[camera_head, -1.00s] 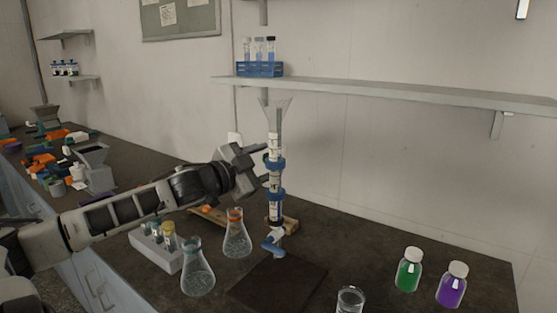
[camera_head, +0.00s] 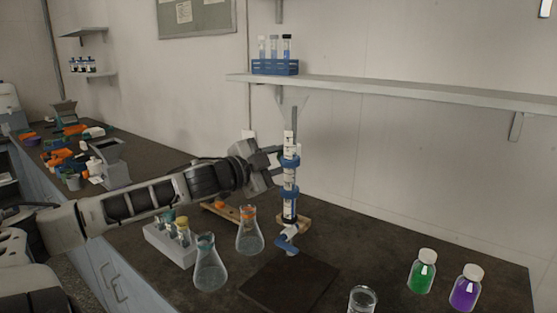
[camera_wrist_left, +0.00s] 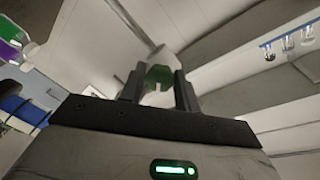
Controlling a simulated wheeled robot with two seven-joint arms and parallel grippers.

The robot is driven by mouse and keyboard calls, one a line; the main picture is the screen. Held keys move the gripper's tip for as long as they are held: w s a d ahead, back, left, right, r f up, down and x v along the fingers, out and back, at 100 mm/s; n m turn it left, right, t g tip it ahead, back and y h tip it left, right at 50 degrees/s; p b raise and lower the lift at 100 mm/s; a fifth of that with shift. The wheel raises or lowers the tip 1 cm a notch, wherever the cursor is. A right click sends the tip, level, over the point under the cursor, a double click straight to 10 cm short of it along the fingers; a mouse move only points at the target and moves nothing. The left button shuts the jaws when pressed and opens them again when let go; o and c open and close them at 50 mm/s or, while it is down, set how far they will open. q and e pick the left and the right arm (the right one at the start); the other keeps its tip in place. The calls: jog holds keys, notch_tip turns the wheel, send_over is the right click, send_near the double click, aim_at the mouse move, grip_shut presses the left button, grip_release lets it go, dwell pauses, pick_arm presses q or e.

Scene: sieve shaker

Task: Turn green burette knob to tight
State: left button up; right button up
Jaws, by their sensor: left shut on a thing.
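The burette (camera_head: 289,205) stands upright on its stand (camera_head: 304,224), with blue clamps and a blue stopcock (camera_head: 287,240) near its lower end. My left gripper (camera_head: 281,158) reaches in from the left, beside the upper part of the burette. In the left wrist view, the green knob (camera_wrist_left: 159,74) is between the two fingers of my left gripper (camera_wrist_left: 161,82), which is shut on it. The knob is hidden in the head view. My right gripper is not in view.
An orange-collared flask (camera_head: 249,238) and a teal-collared flask (camera_head: 209,270) stand below my left arm, near a white vial rack (camera_head: 168,245). A dark mat (camera_head: 290,285) lies in front of the burette. Green (camera_head: 421,273) and purple bottles (camera_head: 466,290) and a beaker (camera_head: 362,300) stand right. A shelf (camera_head: 400,94) hangs above.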

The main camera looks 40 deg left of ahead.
pick_arm(q)
jog(key=m, duration=0.4)
jog(key=shift+r+g+y, duration=0.2)
jog(key=shift+g+y, duration=0.1)
jog(key=shift+g, duration=0.1)
jog(key=m, duration=0.4)
jog(key=shift+r+g+y, duration=0.2)
jog(key=shift+g+y, duration=0.1)
jog(key=shift+m, duration=0.3)
jog(key=o, duration=0.9)
jog(key=shift+o, duration=0.2)
jog(key=shift+f, duration=0.15)
jog(key=shift+s+d, duration=0.1)
jog(key=shift+s, duration=0.4)
jog(key=s+r, duration=0.2)
jog(key=s, duration=1.2)
jog(key=shift+s+r, duration=0.2)
jog(key=shift+s, duration=0.15)
